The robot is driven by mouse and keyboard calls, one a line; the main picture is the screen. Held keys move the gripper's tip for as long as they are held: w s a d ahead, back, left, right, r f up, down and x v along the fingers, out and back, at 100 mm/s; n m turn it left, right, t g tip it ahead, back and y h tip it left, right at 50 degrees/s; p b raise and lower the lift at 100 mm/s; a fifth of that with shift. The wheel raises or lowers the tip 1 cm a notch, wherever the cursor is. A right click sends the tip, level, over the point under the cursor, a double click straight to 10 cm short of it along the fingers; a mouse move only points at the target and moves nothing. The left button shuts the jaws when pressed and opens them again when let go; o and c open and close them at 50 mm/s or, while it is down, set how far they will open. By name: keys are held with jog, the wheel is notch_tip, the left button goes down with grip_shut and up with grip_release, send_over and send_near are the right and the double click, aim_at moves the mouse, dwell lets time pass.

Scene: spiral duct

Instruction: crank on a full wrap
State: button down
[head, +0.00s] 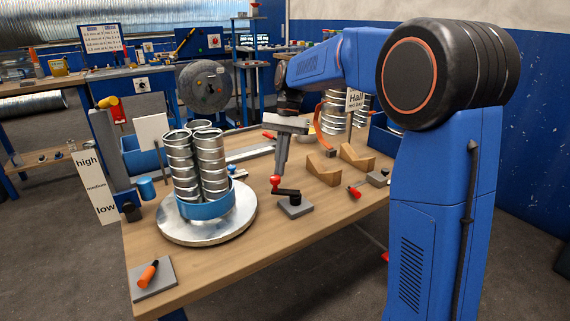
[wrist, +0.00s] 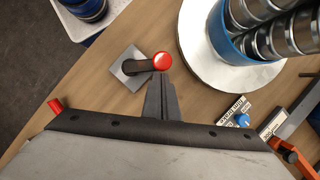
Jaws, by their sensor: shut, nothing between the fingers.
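The crank has a red knob (head: 275,182) on a black arm (head: 288,192) over a grey base plate (head: 296,208), mid-table. In the wrist view the knob (wrist: 162,60) sits at the right end of the arm. My gripper (head: 278,173) points down with its fingers together and empty, its tips right at the knob. The tips also show in the wrist view (wrist: 160,76), just below the knob; whether they touch it I cannot tell. A silver turntable (head: 240,222) left of the crank bears upright spiral ducts (head: 184,160) inside a blue band (head: 205,208).
Wooden V-blocks (head: 322,169) and a red-handled tool (head: 355,192) lie right of the crank. A grey plate (head: 140,286) with an orange-handled tool (head: 149,273) is at the front left. A high/medium/low sign (head: 97,187) stands at the left edge.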

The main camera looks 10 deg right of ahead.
aim_at(273, 179)
jog(key=a+n, duration=0.1)
jog(key=n, duration=0.1)
jog(key=s+n+h, duration=0.1)
jog(key=shift+s+a+n+g, duration=0.15)
jog(key=shift+a+n+g, duration=0.15)
jog(key=shift+a+n, duration=0.1)
jog(key=n, duration=0.1)
jog(key=s+n+h, duration=0.1)
jog(key=shift+s+a+n, duration=0.2)
jog(key=shift+a+n, duration=0.1)
jog(key=shift+a, duration=0.1)
jog(key=n, duration=0.1)
jog(key=s+n+h, duration=0.1)
jog(key=shift+s+a+n, duration=0.2)
jog(key=shift+a+n, duration=0.05)
jog(key=shift+n, duration=0.05)
jog(key=s+n+h, duration=0.1)
jog(key=s+n, duration=0.1)
jog(key=n, duration=0.1)
jog(key=shift+s, duration=0.15)
